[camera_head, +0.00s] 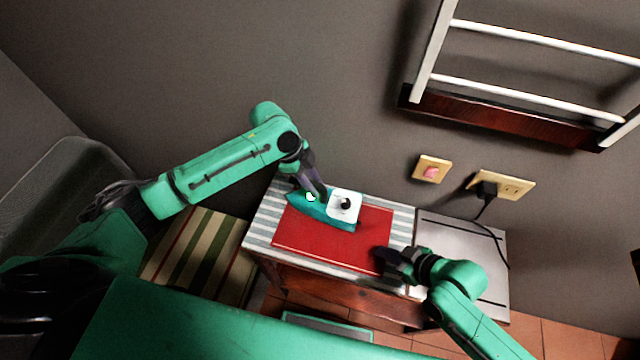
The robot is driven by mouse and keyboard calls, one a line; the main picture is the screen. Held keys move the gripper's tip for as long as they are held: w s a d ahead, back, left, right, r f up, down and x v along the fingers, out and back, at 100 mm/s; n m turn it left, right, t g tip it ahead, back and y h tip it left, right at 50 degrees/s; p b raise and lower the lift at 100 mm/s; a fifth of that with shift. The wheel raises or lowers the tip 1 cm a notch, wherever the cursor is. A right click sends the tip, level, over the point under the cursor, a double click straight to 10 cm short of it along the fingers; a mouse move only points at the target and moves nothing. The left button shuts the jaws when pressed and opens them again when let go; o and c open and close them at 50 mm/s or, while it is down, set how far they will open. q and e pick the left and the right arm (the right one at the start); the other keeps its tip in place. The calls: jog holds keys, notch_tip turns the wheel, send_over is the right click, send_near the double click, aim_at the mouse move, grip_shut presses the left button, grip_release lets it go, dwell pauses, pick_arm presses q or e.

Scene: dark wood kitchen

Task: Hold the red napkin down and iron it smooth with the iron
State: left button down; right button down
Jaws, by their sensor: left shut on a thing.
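The red napkin (330,245) lies flat on a striped cloth on a small wooden table. The teal iron (312,208) with a white rear part sits at the napkin's upper edge, over its upper left area. My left gripper (320,192) is shut on the iron from above and hides part of its handle. My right gripper (384,256) is at the napkin's right edge, low over or touching it. I cannot tell if its fingers are open or shut.
A grey-topped unit (455,255) with a cord stands to the right of the table. A wall outlet (508,186) with a black plug and a red switch (431,170) are behind it. A white rack (530,85) hangs above. A striped rug (195,255) lies left.

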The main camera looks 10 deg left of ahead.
pick_arm(q)
jog(key=shift+w+a, duration=0.15)
jog(key=shift+a, duration=1.1)
pick_arm(e)
jog(key=shift+f, duration=0.1)
pick_arm(q)
jog(key=shift+s+d, duration=0.2)
jog(key=shift+d, duration=2.45)
jog(key=shift+w+a, duration=0.1)
jog(key=shift+a, duration=1.8)
jog(key=shift+d+r, duration=0.1)
jog(key=shift+r, duration=2.45)
